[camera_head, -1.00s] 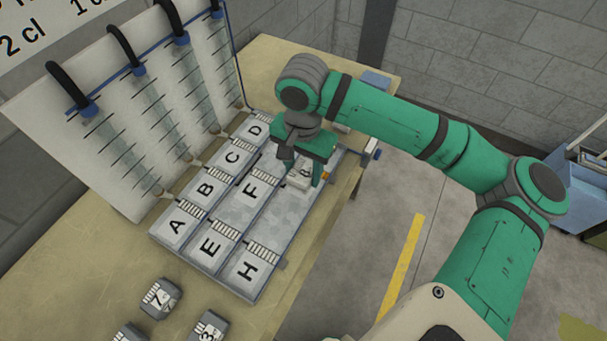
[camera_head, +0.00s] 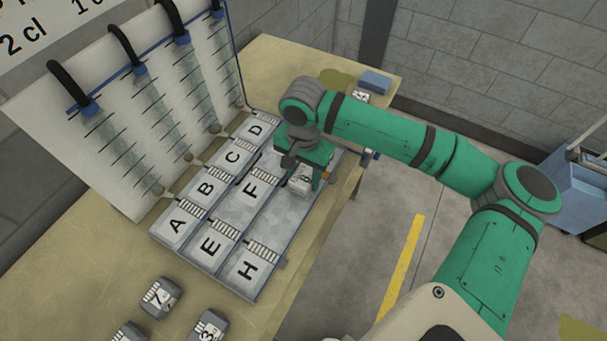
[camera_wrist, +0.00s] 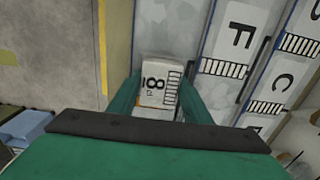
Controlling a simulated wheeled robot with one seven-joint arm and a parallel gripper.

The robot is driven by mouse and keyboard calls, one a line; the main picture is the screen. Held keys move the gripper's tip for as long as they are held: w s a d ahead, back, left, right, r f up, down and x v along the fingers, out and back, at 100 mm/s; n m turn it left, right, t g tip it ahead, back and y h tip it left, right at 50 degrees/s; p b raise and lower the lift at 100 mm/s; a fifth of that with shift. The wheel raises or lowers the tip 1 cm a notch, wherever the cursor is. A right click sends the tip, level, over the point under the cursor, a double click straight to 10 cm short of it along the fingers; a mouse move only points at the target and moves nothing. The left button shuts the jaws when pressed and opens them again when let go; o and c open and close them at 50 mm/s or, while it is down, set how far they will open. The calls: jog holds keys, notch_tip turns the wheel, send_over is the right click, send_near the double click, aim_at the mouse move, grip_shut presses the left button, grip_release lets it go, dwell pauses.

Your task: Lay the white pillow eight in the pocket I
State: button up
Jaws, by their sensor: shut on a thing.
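The white pillow eight (camera_head: 299,185) shows its black 8 in the wrist view (camera_wrist: 157,84), with a striped patch at one end. My gripper (camera_wrist: 155,98) is shut on it, one finger on each side; it also shows in the head view (camera_head: 304,178). The pillow is over the right-hand row of the lettered metal tray (camera_head: 275,215), beyond pocket H (camera_head: 248,266). No letter I is readable; my gripper and the pillow cover that part. I cannot tell whether the pillow touches the tray floor.
Pockets A (camera_head: 177,226), E (camera_head: 210,249) and F (camera_head: 250,188) show their letters. A white board with hoses (camera_head: 140,110) stands along the tray's left. Grey pillows, including a seven (camera_head: 160,297) and a three (camera_head: 208,326), lie on the table in front. A blue block (camera_head: 375,82) lies at the far end.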

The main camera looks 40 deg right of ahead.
aim_at(303, 175)
jog(key=o, duration=0.8)
jog(key=shift+c, duration=0.2)
jog(key=shift+r, duration=0.1)
notch_tip(303, 175, up, 12)
